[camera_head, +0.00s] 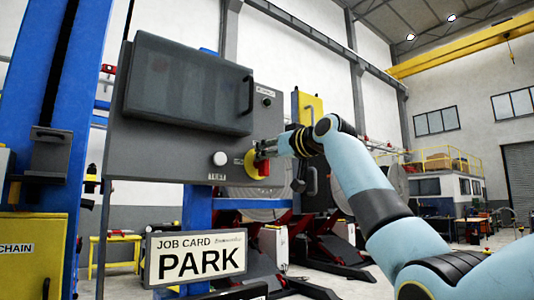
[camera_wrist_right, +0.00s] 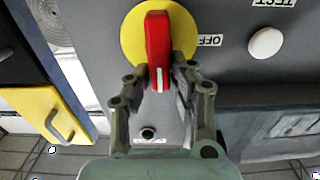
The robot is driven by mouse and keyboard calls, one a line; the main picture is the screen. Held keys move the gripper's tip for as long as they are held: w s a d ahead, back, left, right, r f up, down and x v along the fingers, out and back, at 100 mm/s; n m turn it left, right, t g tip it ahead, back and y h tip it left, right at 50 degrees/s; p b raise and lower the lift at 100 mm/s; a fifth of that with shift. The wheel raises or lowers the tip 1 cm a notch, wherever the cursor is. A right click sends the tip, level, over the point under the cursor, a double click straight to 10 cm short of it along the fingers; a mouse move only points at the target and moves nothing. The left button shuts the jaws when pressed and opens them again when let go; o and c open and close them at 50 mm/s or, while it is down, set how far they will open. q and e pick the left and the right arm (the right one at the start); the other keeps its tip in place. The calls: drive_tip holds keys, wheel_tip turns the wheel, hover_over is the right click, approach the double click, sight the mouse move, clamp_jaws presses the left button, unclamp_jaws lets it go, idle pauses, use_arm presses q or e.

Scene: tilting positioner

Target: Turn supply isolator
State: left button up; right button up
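The supply isolator is a red rotary handle (camera_wrist_right: 158,40) on a round yellow plate (camera_wrist_right: 128,42), fixed to a grey panel. In the wrist view the handle stands upright, with a white mark at its lower end. An upside-down OFF label (camera_wrist_right: 210,41) sits to the right of the plate. My right gripper (camera_wrist_right: 160,78) has a finger close on each side of the handle's lower end and looks shut on it. In the head view the red handle (camera_head: 263,168) and yellow plate (camera_head: 250,158) are partly hidden by my right gripper (camera_head: 268,150). My left gripper is out of view.
A white button (camera_head: 220,158) sits left of the isolator, below a dark window cover (camera_head: 185,85) with a handle. A small dark button (camera_wrist_right: 148,133) is on the panel in the wrist view. The PARK job card (camera_head: 197,258) stands below. A yellow cabinet (camera_head: 30,255) is at lower left.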

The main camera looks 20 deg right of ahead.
clamp_jaws()
drive_tip(key=shift+a+n, duration=0.1)
drive_tip(key=shift+n, duration=0.2)
drive_tip(key=n+b, duration=0.2)
drive_tip(key=n, duration=0.1)
drive_tip(key=shift+s+a+f, duration=0.15)
drive_tip(key=shift+a, duration=0.15)
drive_tip(key=n, duration=0.1)
drive_tip(key=n+b, duration=0.1)
drive_tip(key=n, duration=0.1)
drive_tip(key=n+b, duration=0.1)
drive_tip(key=n, duration=0.1)
drive_tip(key=shift+s+a+f, duration=0.15)
drive_tip(key=shift+a+f, duration=0.1)
drive_tip(key=shift+a, duration=0.15)
drive_tip(key=n, duration=0.1)
drive_tip(key=n+b, duration=0.1)
drive_tip(key=n, duration=0.1)
drive_tip(key=n+b, duration=0.1)
drive_tip(key=shift+s+a+f+n, duration=0.1)
drive_tip(key=shift+a+f+n, duration=0.2)
drive_tip(key=shift+f, duration=0.1)
drive_tip(key=n+b, duration=0.1)
drive_tip(key=n, duration=0.1)
drive_tip(key=f+n+b, duration=0.1)
drive_tip(key=n, duration=0.1)
drive_tip(key=shift+a+n, duration=0.1)
drive_tip(key=shift+n, duration=0.2)
drive_tip(key=o, duration=0.7)
unclamp_jaws()
